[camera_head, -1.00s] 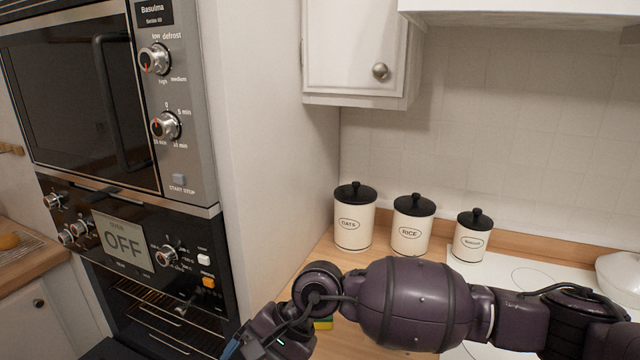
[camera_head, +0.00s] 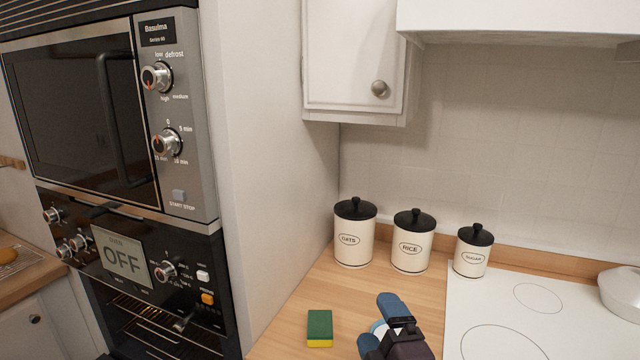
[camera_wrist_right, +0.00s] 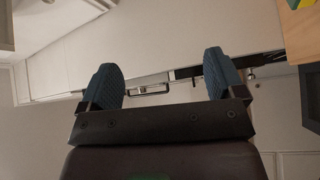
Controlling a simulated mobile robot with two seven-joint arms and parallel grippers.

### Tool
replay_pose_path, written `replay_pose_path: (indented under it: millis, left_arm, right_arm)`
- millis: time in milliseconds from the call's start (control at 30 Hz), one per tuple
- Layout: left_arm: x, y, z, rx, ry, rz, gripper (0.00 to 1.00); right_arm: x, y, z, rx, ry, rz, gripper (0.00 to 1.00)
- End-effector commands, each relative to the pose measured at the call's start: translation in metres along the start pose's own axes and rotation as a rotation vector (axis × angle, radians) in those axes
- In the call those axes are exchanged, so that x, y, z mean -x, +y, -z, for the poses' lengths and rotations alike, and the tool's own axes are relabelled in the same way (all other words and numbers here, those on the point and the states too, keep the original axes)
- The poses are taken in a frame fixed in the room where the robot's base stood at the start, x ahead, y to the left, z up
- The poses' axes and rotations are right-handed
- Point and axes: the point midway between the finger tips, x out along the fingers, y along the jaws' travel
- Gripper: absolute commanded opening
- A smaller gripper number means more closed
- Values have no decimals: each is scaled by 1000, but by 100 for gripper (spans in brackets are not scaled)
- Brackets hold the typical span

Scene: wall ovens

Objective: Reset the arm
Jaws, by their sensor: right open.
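My right gripper (camera_head: 385,325) shows at the bottom of the head view, over the wooden counter just right of the sponge. In the right wrist view its two blue padded fingers (camera_wrist_right: 165,80) stand wide apart with nothing between them. Most of my right arm is outside the head view. My left gripper is not in the head view.
A green and yellow sponge (camera_head: 319,328) lies on the wooden counter (camera_head: 290,325). Oats (camera_head: 354,235), rice (camera_head: 411,242) and sugar (camera_head: 473,252) canisters stand at the back. A white cooktop (camera_head: 535,318) is right. The wall oven (camera_head: 150,270) reads OFF; the microwave (camera_head: 85,120) is above.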

Motion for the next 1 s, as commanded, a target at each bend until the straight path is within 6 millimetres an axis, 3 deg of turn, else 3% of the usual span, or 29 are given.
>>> replay_pose_path:
  millis: [33,100,200,333,400,600,1000]
  left_arm:
    - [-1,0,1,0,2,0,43]
    - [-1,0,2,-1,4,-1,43]
    - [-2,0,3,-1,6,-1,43]
    - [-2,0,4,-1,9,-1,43]
    - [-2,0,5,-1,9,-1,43]
    - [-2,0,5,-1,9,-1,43]
    - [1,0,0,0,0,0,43]
  right_arm:
    - [15,-13,-25,-111,-104,72,88]
    - [38,-32,-56,-264,-245,165,88]
    - [79,-59,-94,-471,-452,288,88]
    - [139,-88,-127,-705,-703,420,88]
    - [167,-99,-136,-799,-812,472,88]
    - [225,-116,-147,-968,-1031,566,88]
    - [307,-128,-148,-1165,-1335,676,88]
